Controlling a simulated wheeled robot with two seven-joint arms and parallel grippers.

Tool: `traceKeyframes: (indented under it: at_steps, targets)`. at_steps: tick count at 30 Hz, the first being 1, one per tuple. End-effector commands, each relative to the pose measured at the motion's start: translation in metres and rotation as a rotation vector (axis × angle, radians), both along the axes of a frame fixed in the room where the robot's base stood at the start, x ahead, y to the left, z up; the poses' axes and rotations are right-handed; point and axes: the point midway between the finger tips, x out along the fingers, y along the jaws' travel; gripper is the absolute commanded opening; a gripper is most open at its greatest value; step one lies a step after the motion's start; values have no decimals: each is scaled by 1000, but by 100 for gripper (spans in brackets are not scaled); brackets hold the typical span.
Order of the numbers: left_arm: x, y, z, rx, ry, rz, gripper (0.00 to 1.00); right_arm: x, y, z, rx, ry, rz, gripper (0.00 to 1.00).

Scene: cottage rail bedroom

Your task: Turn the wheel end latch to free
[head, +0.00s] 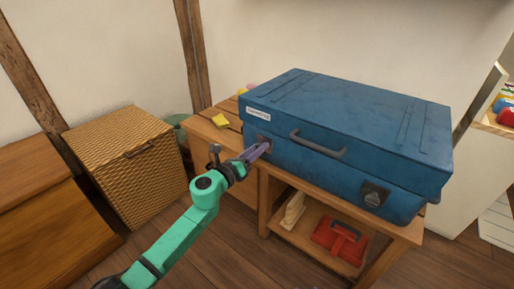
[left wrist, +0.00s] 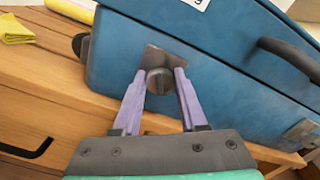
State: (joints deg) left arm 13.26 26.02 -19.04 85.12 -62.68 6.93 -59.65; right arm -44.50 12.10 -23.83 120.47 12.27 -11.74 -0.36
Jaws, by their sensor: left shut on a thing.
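A blue suitcase (head: 345,115) lies flat on a wooden bench (head: 228,135). In the left wrist view, the wheel end latch (left wrist: 160,81) is a dark round knob with a raised bar, on a metal plate (left wrist: 168,56) low on the suitcase's front. A dark wheel (left wrist: 82,45) shows at the suitcase's left end. My left gripper (head: 264,148) is at this latch, its two purple fingers (left wrist: 161,77) shut on the knob, one on each side. In the head view the fingers hide most of the latch. My right gripper is not in view.
A second latch (head: 374,194) is at the front's right end, with a dark handle (head: 318,146) between. A yellow cloth (head: 220,121) lies on the bench's left part. A red box (head: 341,240) sits on the lower shelf. A wicker hamper (head: 128,165) stands left.

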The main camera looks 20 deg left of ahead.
Motion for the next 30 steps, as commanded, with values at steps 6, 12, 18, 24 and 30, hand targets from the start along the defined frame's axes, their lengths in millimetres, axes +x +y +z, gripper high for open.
traceKeyframes:
  at_steps: [6,12,18,24,30]
  targets:
    - [0,0,1,-191,77,0,0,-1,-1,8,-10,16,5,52]
    - [0,1,0,-367,149,1,0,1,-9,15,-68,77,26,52]
    - [0,1,0,-544,218,0,0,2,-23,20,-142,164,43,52]
    - [0,2,-1,-713,286,2,0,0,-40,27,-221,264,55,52]
    - [0,2,-1,-852,341,1,0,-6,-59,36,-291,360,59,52]
